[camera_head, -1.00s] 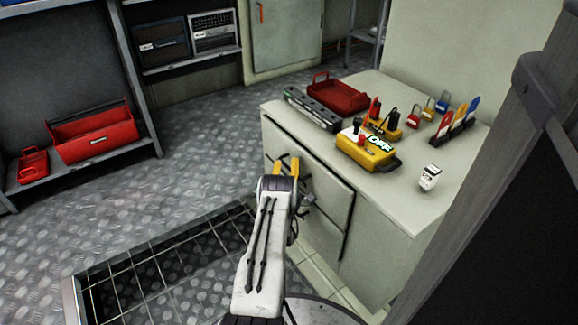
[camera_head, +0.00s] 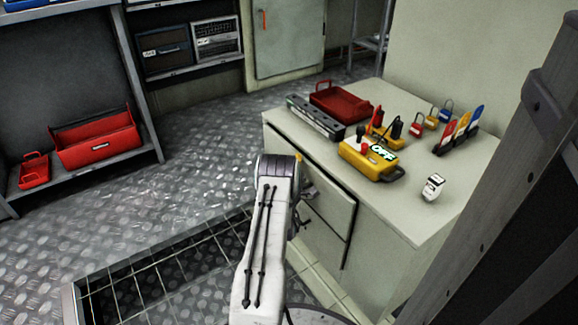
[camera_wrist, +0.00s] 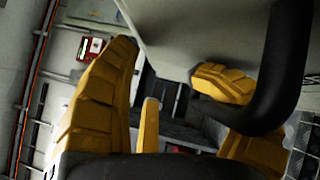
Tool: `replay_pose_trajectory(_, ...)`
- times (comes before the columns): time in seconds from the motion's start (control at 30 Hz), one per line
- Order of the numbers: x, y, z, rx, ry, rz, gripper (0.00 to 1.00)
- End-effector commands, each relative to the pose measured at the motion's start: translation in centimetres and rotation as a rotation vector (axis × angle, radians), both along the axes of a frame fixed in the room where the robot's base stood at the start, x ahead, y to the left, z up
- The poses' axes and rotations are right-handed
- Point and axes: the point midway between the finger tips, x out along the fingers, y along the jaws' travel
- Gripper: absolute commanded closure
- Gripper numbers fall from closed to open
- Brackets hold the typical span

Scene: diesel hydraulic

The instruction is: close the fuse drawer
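The grey cabinet (camera_head: 385,240) stands at the right, with a pale drawer front (camera_head: 325,190) on its left-facing side. A dark gap runs along the front's edges; how far it stands out is hard to tell. My gripper's wrist is against the view of this front, and only a bit of yellow finger (camera_head: 306,182) shows past it. In the wrist view my gripper (camera_wrist: 165,65) has its yellow fingers spread apart. A thick black curved bar (camera_wrist: 287,75), seemingly a handle, crosses in front of the right finger. Contact cannot be told.
On the cabinet top are a yellow OFF box (camera_head: 370,160), a red tray (camera_head: 340,100), a grey strip (camera_head: 315,118), padlocks and a white tag (camera_head: 432,187). A floor grating (camera_head: 160,275) lies at the left. A dark post (camera_head: 500,200) stands at the right.

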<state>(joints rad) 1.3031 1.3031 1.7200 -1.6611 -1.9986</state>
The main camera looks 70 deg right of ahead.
Motion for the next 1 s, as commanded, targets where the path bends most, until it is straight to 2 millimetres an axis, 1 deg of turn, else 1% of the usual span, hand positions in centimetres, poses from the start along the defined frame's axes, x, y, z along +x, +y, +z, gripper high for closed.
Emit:
replay_pose_trajectory(0.03,-0.7,0.3,6.4,-0.203,-0.042,-0.013,0.55)
replay_pose_trajectory(0.33,-0.7,0.3,6.6,-0.204,-0.043,-0.012,0.55)
replay_pose_trajectory(0.37,-0.2,-0.4,0.9,-0.001,0.006,-0.006,0.55)
replay_pose_trajectory(0.57,-0.3,0.0,0.7,0.001,0.005,-0.005,0.55)
replay_pose_trajectory(1.0,-0.9,2.5,-0.6,0.007,0.006,-0.005,0.55)
